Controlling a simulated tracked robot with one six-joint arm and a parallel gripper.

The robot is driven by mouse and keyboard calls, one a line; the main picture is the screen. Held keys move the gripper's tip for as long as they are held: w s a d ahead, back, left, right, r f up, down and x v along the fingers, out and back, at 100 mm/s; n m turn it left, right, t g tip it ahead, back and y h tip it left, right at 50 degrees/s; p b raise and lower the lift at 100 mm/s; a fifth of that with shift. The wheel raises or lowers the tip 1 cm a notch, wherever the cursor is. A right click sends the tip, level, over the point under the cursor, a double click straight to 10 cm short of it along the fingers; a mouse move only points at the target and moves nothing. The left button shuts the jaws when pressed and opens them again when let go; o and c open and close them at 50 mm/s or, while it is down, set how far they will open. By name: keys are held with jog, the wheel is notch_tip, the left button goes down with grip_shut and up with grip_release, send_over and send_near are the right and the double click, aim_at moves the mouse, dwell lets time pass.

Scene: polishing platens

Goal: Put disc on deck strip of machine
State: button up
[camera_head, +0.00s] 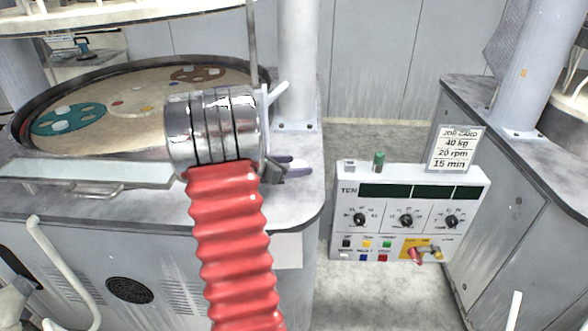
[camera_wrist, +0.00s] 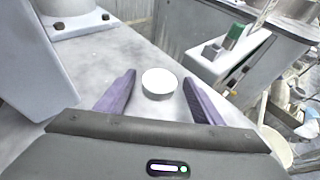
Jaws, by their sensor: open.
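A small white round disc (camera_wrist: 160,81) lies flat on the grey deck strip (camera_wrist: 125,55) of the machine in the wrist view. My gripper (camera_wrist: 159,78) is open, with one purple finger on each side of the disc and a visible gap on both sides. In the head view my gripper (camera_head: 292,170) is low over the right end of the machine's deck (camera_head: 295,205), partly behind my red-sleeved arm. I cannot make out the disc there.
A large round platen (camera_head: 135,125) with teal and brown carriers lies left of my arm. A white column (camera_head: 297,70) rises behind my gripper. A control panel (camera_head: 405,205) with knobs and a job card (camera_head: 456,148) stands to the right, across a floor gap.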

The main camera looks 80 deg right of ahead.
jog(key=v, duration=0.7)
jog(key=shift+w+a+r, duration=0.1)
jog(key=shift+a, duration=0.05)
dwell(0.4)
jog(key=shift+w, duration=0.1)
jog(key=shift+w+a+r, duration=0.1)
jog(key=shift+w+a, duration=0.05)
jog(key=w+a+r+m+t, duration=0.1)
jog(key=w+a, duration=0.1)
jog(key=a, duration=0.2)
jog(key=w+a+r+m+y, duration=0.1)
jog(key=w+a, duration=0.1)
jog(key=a, duration=0.2)
jog(key=w+a+r+m+t, duration=0.1)
jog(key=w+a, duration=0.1)
jog(key=a, duration=0.2)
jog(key=shift+w+a+r+m+t+y, duration=0.2)
jog(key=shift+r+m+t+y, duration=0.1)
jog(key=shift+m+y, duration=0.1)
jog(key=w+a+r+m+t+y, duration=0.1)
jog(key=a+m+t+y, duration=0.3)
jog(key=a, duration=1.9)
jog(key=w+a+r+m+t+y, duration=0.2)
jog(key=a+t+y, duration=0.3)
jog(key=a, duration=1.8)
jog(key=shift+w+m+t+y, duration=0.2)
jog(key=shift+m+t+y, duration=0.3)
jog(key=shift+m, duration=0.4)
